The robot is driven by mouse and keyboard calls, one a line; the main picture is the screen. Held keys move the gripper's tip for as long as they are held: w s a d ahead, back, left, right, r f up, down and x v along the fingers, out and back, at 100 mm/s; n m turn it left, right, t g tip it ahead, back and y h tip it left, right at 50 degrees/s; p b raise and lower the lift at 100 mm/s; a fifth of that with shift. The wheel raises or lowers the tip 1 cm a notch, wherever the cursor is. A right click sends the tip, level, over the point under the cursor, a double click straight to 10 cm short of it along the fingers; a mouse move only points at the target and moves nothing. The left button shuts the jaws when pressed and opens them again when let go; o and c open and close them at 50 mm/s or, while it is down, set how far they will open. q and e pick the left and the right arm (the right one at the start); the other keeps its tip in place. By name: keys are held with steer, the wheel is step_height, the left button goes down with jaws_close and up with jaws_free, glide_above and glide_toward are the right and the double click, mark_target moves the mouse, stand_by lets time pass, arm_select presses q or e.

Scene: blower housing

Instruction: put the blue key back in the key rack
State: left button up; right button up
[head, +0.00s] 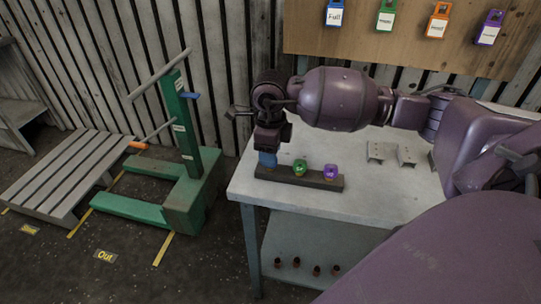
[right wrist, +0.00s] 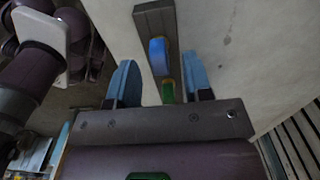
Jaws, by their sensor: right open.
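The dark key rack (head: 318,183) lies along the front left of the grey table. A green key (head: 300,167) and a purple key (head: 330,171) stand in it. In the right wrist view the blue key (right wrist: 158,55) is at the rack's end (right wrist: 153,18), with the green key (right wrist: 168,91) nearer the gripper. My right gripper (right wrist: 162,82) is open, with one blue finger on each side and nothing clamped. In the head view it points down over the rack's left end, where blue shows (head: 267,158); key and fingers are hard to tell apart there. My left gripper is not in view.
Metal brackets (head: 408,155) stand on the table behind the rack. Several small dark red cups (head: 297,262) are on the lower shelf. Coloured tagged locks hang on the wooden board (head: 400,50). A green pallet jack (head: 188,195) and a wooden pallet (head: 65,175) are at left.

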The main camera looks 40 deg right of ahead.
step_height(320, 180, up, 9)
stand_by(0.3)
